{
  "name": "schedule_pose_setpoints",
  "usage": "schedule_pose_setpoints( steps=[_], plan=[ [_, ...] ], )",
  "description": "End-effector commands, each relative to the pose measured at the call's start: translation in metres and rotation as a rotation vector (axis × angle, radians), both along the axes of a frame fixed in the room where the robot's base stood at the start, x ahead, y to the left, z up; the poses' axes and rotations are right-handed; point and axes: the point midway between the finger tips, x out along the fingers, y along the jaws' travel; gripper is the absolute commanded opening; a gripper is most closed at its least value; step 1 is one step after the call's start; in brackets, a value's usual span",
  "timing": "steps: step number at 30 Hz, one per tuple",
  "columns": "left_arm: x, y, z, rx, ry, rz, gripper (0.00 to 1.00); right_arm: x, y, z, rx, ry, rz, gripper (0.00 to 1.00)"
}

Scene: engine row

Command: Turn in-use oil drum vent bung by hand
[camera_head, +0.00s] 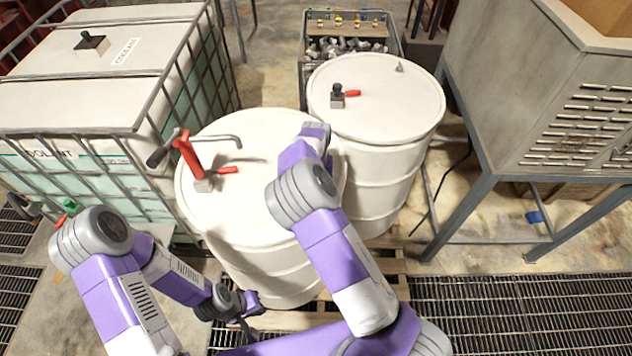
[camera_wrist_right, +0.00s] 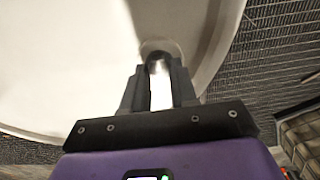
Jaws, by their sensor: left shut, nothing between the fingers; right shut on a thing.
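The in-use oil drum (camera_head: 250,215) is white and upright, with a red hand pump (camera_head: 188,158) and a bent grey spout on its lid. Its vent bung is hidden behind my right arm in the head view. In the right wrist view my right gripper (camera_wrist_right: 160,65) is at the drum lid (camera_wrist_right: 75,60), close to the rim, shut on a small pale thing that appears to be the vent bung. The fingers cover most of it, so its turn cannot be told. My left gripper (camera_head: 245,310) is shut and empty, low in front of the drum.
A second white drum (camera_head: 375,110) with a red-handled tap stands behind to the right. A caged coolant tank (camera_head: 90,95) stands at the left. A grey metal cabinet on legs (camera_head: 540,95) is at the right. A parts crate (camera_head: 350,45) is behind. Floor grating (camera_head: 520,310) lies in front.

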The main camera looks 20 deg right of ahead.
Motion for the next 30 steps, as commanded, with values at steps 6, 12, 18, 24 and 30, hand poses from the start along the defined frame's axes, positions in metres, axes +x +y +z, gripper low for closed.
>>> schedule_pose_setpoints(
  steps=[6,12,18,24,30],
  plan=[
    [0.000,0.000,0.000,0.000,0.000,0.000,0.00,0.004,0.000,0.004,0.000,-0.015,0.000,0.33],
    [0.000,0.000,0.000,0.000,0.000,0.000,0.00,0.002,0.000,0.002,0.000,-0.007,0.000,0.53],
    [0.000,0.000,0.000,0.000,0.000,0.000,0.00,0.001,0.000,0.001,0.000,-0.003,0.000,0.53],
    [0.000,0.000,-0.002,0.000,0.000,0.000,0.00,0.001,0.001,0.020,-0.001,-0.006,0.002,0.53],
    [0.000,0.000,-0.003,0.000,0.000,0.000,0.00,0.001,0.000,0.055,-0.001,-0.007,0.001,0.53]
  ],
)
